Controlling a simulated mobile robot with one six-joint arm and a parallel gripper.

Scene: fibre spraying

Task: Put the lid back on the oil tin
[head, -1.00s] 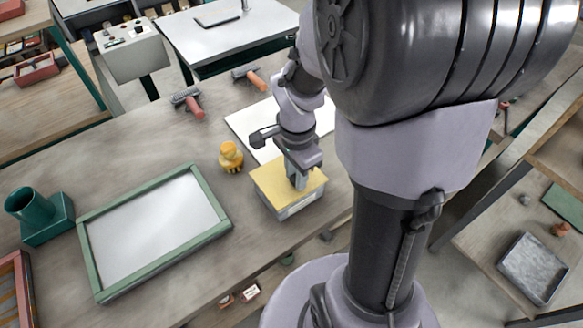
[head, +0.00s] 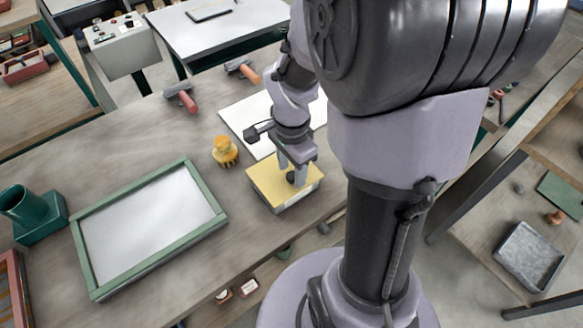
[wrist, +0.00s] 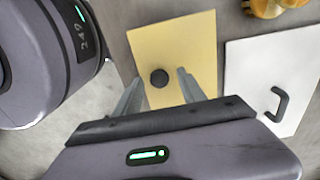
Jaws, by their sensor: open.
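The oil tin (head: 294,203) is a low box with a pale side, near the front edge of the worktable. The yellow lid (head: 262,177) with a dark round knob (head: 291,178) lies flat on top of it, covering the opening as far as I can see. In the wrist view the lid (wrist: 180,40) is a yellow rectangle and its knob (wrist: 159,78) stands clear. My gripper (head: 293,172) is open just above the lid, its fingers apart on either side of the knob. In the wrist view the fingertips (wrist: 160,79) do not touch the knob.
A white panel (head: 245,120) with a dark handle (wrist: 280,105) lies close behind the tin. A yellow toothed object (head: 225,152) stands to the left. A green-framed tray (head: 82,262) and two rollers (head: 181,97) lie further left and back. Bare table lies between them.

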